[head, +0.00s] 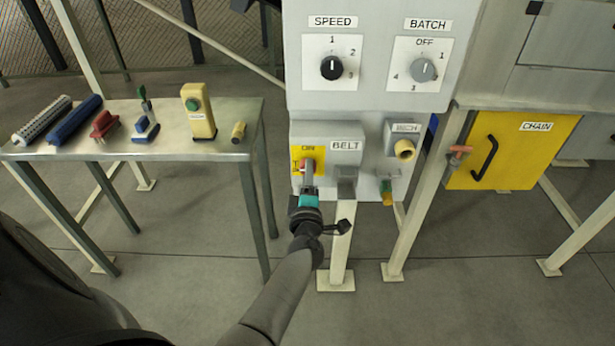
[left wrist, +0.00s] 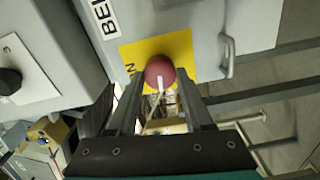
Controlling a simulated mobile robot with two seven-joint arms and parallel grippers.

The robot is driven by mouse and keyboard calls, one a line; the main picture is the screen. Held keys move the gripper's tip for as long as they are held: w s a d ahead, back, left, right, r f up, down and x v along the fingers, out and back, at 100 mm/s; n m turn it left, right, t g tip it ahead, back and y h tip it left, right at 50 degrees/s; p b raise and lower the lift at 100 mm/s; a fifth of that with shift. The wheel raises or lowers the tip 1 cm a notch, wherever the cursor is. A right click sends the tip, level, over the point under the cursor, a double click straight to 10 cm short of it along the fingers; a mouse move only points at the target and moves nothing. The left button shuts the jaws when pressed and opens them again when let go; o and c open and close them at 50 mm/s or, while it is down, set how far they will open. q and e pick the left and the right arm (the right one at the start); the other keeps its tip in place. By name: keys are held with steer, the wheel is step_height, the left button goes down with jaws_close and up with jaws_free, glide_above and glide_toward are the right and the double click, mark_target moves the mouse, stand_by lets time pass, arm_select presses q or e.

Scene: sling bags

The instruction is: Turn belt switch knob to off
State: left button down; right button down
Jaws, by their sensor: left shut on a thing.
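The belt switch knob (head: 307,167) is red with a white pointer and sits on a yellow plate (head: 295,155) marked ON, on the grey box labelled BELT. In the left wrist view the red knob (left wrist: 160,71) shows between the tips of my two fingers, its white pointer slanting toward the lower part of the picture. My left gripper (head: 307,183) reaches the knob from below and is shut on it. In the left wrist view the left gripper (left wrist: 160,92) has one finger on each side of the knob. My right gripper is in neither view.
A SPEED dial (head: 332,68) and a BATCH dial (head: 424,70) are on the panel above. A yellow CHAIN door (head: 520,150) stands further right. A metal table (head: 165,145) with several tools is at left.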

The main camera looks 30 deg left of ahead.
arm_select(q)
steer(key=shift+f+n, duration=0.1)
steer(key=shift+n, duration=0.7)
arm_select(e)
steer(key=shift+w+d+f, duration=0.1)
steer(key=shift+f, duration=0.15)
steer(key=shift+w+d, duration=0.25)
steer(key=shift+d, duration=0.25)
arm_select(q)
steer(key=shift+c, duration=1.5)
jaws_free()
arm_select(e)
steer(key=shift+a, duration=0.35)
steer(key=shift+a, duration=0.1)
arm_select(q)
steer(key=shift+d, duration=0.1)
